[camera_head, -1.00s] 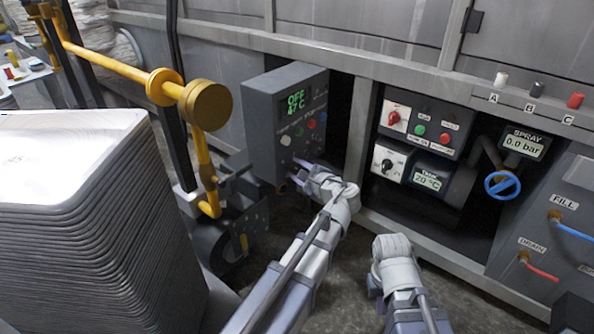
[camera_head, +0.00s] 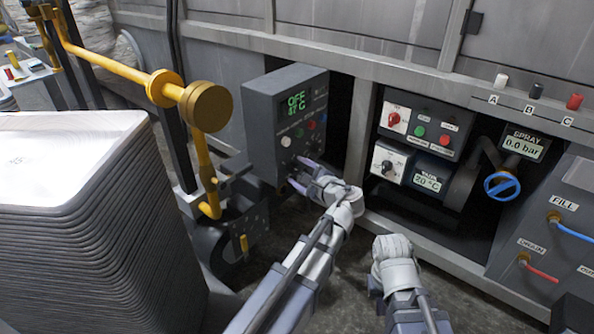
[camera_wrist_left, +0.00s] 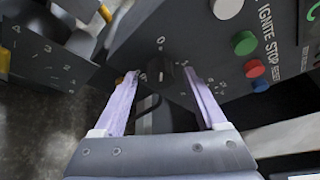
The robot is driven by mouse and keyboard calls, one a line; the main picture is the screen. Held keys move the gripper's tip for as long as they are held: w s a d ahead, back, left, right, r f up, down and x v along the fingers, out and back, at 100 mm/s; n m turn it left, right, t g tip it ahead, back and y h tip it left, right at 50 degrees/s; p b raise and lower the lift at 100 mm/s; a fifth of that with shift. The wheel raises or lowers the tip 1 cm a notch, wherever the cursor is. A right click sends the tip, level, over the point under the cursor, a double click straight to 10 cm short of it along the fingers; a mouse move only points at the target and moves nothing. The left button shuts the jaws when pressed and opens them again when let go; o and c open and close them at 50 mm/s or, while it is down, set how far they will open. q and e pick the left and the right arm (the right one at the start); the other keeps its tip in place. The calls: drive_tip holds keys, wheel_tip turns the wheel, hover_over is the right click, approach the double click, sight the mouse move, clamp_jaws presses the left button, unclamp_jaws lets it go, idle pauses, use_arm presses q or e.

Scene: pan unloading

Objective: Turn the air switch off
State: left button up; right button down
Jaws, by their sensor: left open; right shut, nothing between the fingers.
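The dark grey control box (camera_head: 262,120) stands left of centre in the head view, its green display reading OFF and a temperature. In the left wrist view a dark rotary knob (camera_wrist_left: 166,74) sits on its face, with a 0 and other small marks around it. No label naming it as the air switch is readable. My left gripper (camera_head: 296,171) is open at the lower part of the box. In the wrist view its lilac fingers (camera_wrist_left: 160,80) stand either side of the knob; contact cannot be told. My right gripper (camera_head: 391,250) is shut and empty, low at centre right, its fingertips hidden.
White, green, red and blue buttons (camera_wrist_left: 245,43) lie right of the knob in the wrist view. A yellow pipe (camera_head: 207,160) stands left of the box. Stacked trays (camera_head: 90,230) fill the left foreground. A second switch panel (camera_head: 425,130) is to the right.

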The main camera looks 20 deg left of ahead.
use_arm(q)
drive_tip(key=p+v, duration=0.1)
drive_tip(key=v, duration=0.5)
drive_tip(key=shift+s+d, duration=0.2)
drive_tip(key=s+a+f+n+g+h, duration=0.2)
drive_tip(key=s+f+n+g+h, duration=0.15)
drive_tip(key=f, duration=0.25)
drive_tip(key=s+a+f+n+g+h, duration=0.2)
drive_tip(key=s+f+n+g, duration=0.1)
drive_tip(key=s+f+n, duration=0.25)
drive_tip(key=s+d+f+n+g+h, duration=0.2)
drive_tip(key=s+d+f+n+h, duration=0.3)
drive_tip(key=s+h, duration=0.1)
drive_tip(key=s+d+r+m+p, duration=0.1)
drive_tip(key=s+d+r+p, duration=0.1)
drive_tip(key=d+r+p, duration=0.35)
drive_tip(key=s+d+r+m+g+p, duration=0.1)
drive_tip(key=s+d+r+p, duration=0.15)
drive_tip(key=r+p, duration=0.65)
drive_tip(key=s+d+r+m+p, duration=0.1)
drive_tip(key=d+r+p, duration=0.3)
drive_tip(key=r+p, duration=0.3)
wheel_tip(320, 180, up, 35)
drive_tip(key=p, duration=3.5)
drive_tip(key=shift+r+y+p, duration=0.25)
drive_tip(key=shift+y+p, duration=0.1)
drive_tip(key=shift+p, duration=0.05)
drive_tip(key=shift+s+a, duration=0.1)
drive_tip(key=shift+a, duration=0.05)
